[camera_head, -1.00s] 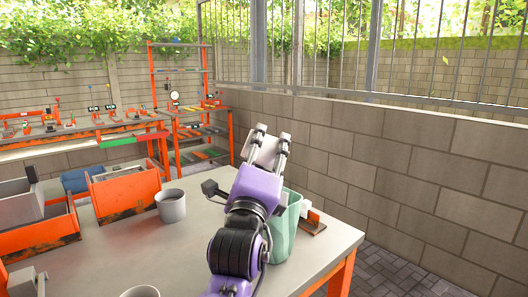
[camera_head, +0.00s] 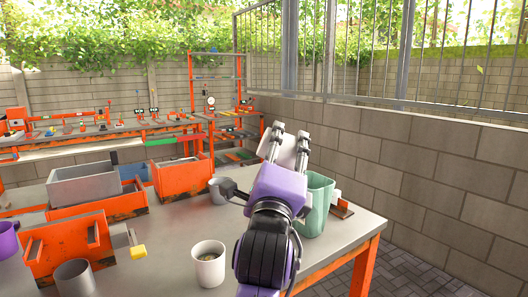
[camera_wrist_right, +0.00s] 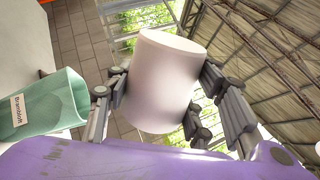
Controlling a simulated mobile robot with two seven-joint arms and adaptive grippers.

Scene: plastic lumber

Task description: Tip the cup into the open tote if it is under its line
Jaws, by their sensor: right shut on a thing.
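My right gripper (camera_head: 290,134) is shut on a pale, off-white cup (camera_head: 287,153), raised above the far right part of the table. In the right wrist view the cup (camera_wrist_right: 163,82) sits between both fingers, tilted. Its outer side is plain there; its inside, its contents and any line are hidden. A teal, faceted container (camera_head: 318,205) with an open top stands just right of my right wrist; its label shows in the wrist view (camera_wrist_right: 18,110). A grey open-topped bin (camera_head: 85,187) stands at the left. I cannot tell which is the tote. My left gripper is out of view.
A white cup (camera_head: 208,264) with dark contents stands at the table's front. Grey cups stand behind my wrist (camera_head: 217,190) and at front left (camera_head: 75,278). Orange boxes (camera_head: 182,178) (camera_head: 70,250) crowd the left. The block wall (camera_head: 430,165) is beyond the table's right edge.

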